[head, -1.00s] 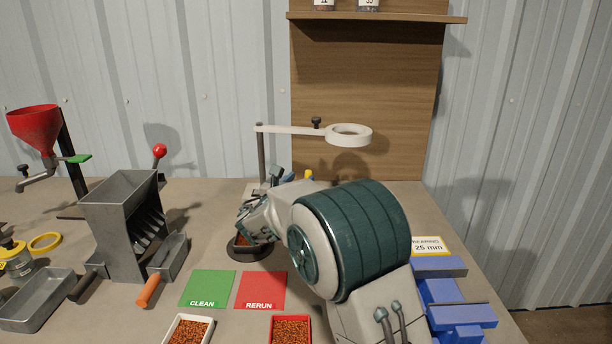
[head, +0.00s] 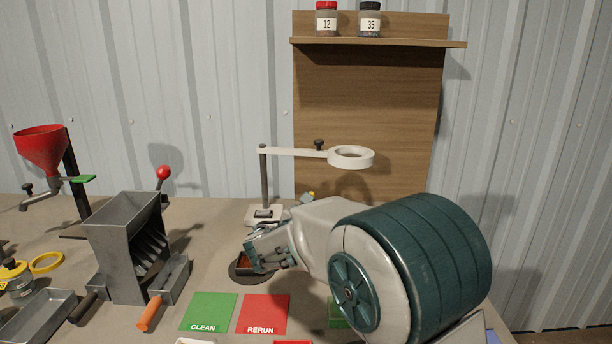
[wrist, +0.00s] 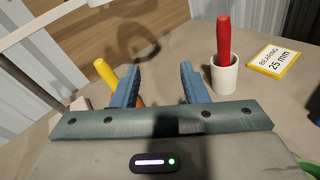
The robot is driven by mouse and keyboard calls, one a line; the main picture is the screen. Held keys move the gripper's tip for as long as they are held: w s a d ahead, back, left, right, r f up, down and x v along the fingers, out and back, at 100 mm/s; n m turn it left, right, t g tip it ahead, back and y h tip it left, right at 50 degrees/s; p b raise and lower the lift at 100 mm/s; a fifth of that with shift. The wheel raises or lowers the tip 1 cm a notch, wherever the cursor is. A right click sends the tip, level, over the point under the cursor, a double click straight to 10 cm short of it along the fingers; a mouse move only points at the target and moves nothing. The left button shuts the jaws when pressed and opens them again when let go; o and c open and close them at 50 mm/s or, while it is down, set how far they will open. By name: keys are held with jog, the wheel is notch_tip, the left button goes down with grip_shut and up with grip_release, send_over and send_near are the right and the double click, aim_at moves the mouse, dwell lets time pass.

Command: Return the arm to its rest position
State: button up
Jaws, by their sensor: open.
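My gripper (wrist: 160,88) is open and empty in the wrist view, its two blue fingers apart with bare table beyond them. In the head view my gripper (head: 252,258) hangs low beside the round dark dish with reddish bits (head: 243,266), partly over it. My arm reaches in from the lower right and hides the right part of the bench.
A ring lamp (head: 350,157) on a post stands behind. A green CLEAN mat (head: 209,311) and red RERUN mat (head: 263,312) lie in front. A grey granulator (head: 125,245) stands left. A white cup (wrist: 224,76) holds a red-handled tool; a BEARING card (wrist: 273,60) lies right.

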jog(key=s+d+m+g+y+p, duration=0.1)
jog(key=s+d+m+g+p, duration=0.3)
jog(key=s+d+m+g, duration=0.75)
jog(key=s+m+y+p, duration=0.4)
jog(key=s+m+y, duration=0.3)
jog(key=s+m, duration=0.8)
jog(key=s+t, duration=0.1)
jog(key=s, duration=0.5)
jog(key=shift+s+d+y, duration=0.3)
jog(key=shift+y, duration=0.1)
